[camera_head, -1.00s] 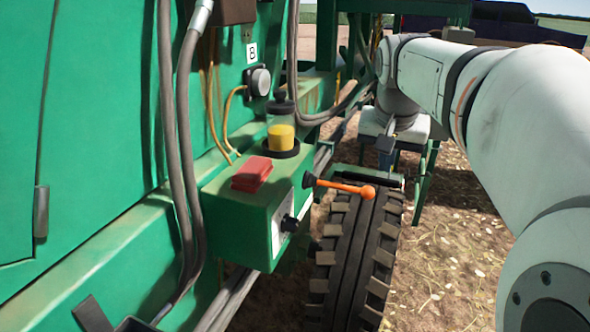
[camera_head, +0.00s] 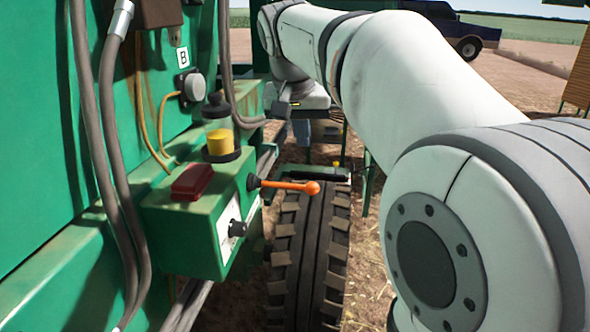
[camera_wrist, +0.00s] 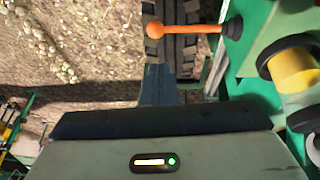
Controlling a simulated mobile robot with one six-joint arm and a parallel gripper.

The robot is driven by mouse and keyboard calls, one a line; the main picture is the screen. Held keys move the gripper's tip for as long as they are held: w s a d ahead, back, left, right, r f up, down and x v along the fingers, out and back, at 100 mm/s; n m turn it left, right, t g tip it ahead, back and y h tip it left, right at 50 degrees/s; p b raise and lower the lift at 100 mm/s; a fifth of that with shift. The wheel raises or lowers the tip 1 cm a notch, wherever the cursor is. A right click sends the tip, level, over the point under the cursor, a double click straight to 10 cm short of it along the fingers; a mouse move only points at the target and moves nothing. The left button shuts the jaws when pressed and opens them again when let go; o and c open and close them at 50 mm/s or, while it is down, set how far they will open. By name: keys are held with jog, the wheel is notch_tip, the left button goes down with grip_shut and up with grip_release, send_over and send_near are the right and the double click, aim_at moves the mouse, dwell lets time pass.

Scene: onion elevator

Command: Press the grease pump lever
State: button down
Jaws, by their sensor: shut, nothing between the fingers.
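The grease pump lever (camera_head: 290,186) is an orange rod with a ball end, sticking out sideways from a black boot on the green pump box (camera_head: 170,232). In the wrist view the lever (camera_wrist: 187,30) shows at the top, ball end to the left. A yellow grease cup (camera_head: 220,142) stands on the box. In the head view my gripper (camera_head: 282,110) is small and lies beyond the lever, partly hidden by the arm. In the wrist view the shut, empty gripper fingers (camera_wrist: 158,80) point up the picture, apart from the lever.
A red block (camera_head: 192,182) lies on the pump box, and a black knob (camera_head: 237,228) sticks out from its side. A treaded tyre (camera_head: 308,250) stands below the lever. Grey hoses (camera_head: 108,150) hang along the green machine. Open ground lies to the right.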

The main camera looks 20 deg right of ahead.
aim_at(311, 183)
jog(key=x, duration=1.1)
jog(key=shift+s+d+f, duration=0.1)
jog(key=shift+s+f, duration=0.1)
jog(key=shift+s, duration=0.15)
